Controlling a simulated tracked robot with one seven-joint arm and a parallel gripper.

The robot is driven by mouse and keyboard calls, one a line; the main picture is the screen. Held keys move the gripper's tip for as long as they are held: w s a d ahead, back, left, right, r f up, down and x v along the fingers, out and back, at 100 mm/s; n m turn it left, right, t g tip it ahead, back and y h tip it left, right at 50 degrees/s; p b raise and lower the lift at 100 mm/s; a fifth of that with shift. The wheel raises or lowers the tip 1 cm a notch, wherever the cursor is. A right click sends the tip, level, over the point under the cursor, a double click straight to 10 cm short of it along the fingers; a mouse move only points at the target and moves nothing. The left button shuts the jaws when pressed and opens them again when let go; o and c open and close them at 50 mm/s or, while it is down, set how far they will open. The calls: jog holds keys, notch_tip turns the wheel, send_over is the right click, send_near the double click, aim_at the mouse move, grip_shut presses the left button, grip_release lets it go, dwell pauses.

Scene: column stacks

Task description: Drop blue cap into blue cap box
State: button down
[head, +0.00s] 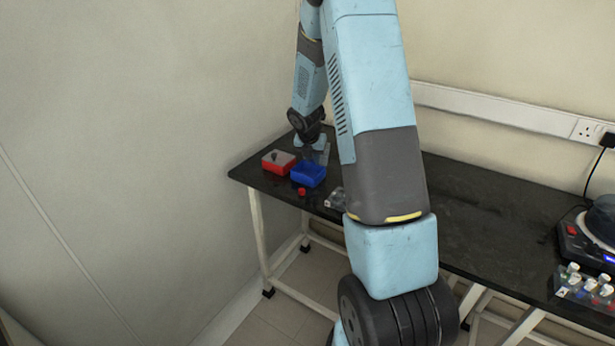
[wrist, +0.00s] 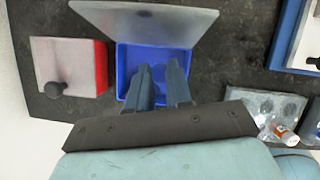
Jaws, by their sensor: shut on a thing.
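The blue cap box (head: 308,175) stands open near the table's left end. In the wrist view the blue box (wrist: 125,75) lies under my fingers, its clear grey lid (wrist: 145,22) swung back on the far side. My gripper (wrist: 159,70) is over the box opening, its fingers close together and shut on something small. The blue cap is mostly hidden between the fingers and hard to tell from the blue box behind. I cannot tell how high the fingertips are above the box floor.
A red box (head: 278,162) with a knobbed lid stands left of the blue box. A red cap (head: 301,191) lies in front on the black table (head: 470,200). A clear rack (wrist: 262,108) and small bottle (wrist: 285,133) are at the right in the wrist view.

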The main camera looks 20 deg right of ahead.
jog(key=shift+f, duration=0.9)
jog(key=c, duration=1)
grip_release()
jog(key=shift+o, duration=0.2)
jog(key=v, duration=1.3)
jog(key=shift+s+r, duration=0.25)
jog(key=shift+a, duration=0.1)
